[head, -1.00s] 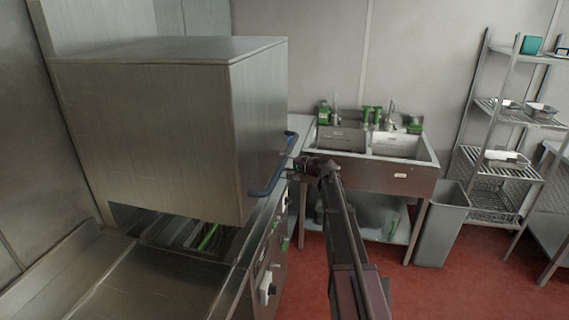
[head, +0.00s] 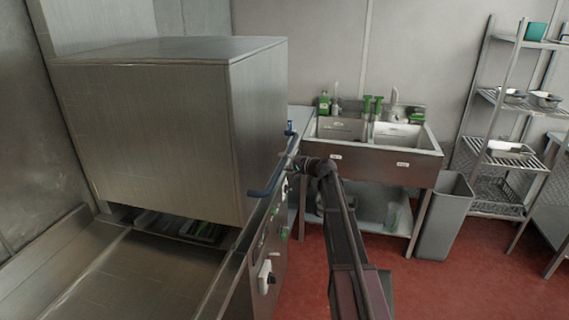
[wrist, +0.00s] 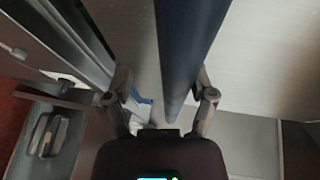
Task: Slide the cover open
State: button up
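The cover is a large brushed-metal hood (head: 150,130) at the left of the head view. It hangs above the machine's counter, with a gap beneath it. A blue bar handle (head: 270,178) runs along its right side; in the wrist view the dark blue bar (wrist: 188,45) passes between the fingers. My gripper (head: 300,165) is at the handle, its fingers small and partly hidden in the head view. In the wrist view my gripper (wrist: 163,80) has its fingers apart on either side of the bar, with a visible space on the left.
The metal counter (head: 60,280) lies in front of the hood, with a control panel (head: 270,255) on its right side. A double sink (head: 375,145) stands beyond my arm. A grey bin (head: 443,218) and wire shelves (head: 510,150) are on the right. Red floor (head: 450,285) is clear.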

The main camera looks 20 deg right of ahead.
jog(key=shift+f, duration=0.25)
jog(key=shift+d, duration=0.1)
dwell(0.3)
jog(key=p+v, duration=0.2)
jog(key=v, duration=1.3)
jog(key=shift+s+d+p, duration=0.2)
jog(key=shift+s+p, duration=0.1)
jog(key=shift+p, duration=0.05)
dwell(1.5)
jog(key=shift+r, duration=0.1)
dwell(0.4)
jog(key=shift+w+a+r+p, duration=0.2)
jog(key=shift+w+a, duration=0.1)
jog(key=shift+w, duration=0.15)
jog(key=shift+w+a+r+p, duration=0.2)
jog(key=shift+w+a, duration=0.1)
jog(key=shift+w, duration=0.1)
jog(key=shift+w+a, duration=0.1)
jog(key=b+x, duration=0.2)
jog(key=x, duration=1.1)
jog(key=shift+w+a+f, duration=0.1)
jog(key=shift+w+a, duration=0.1)
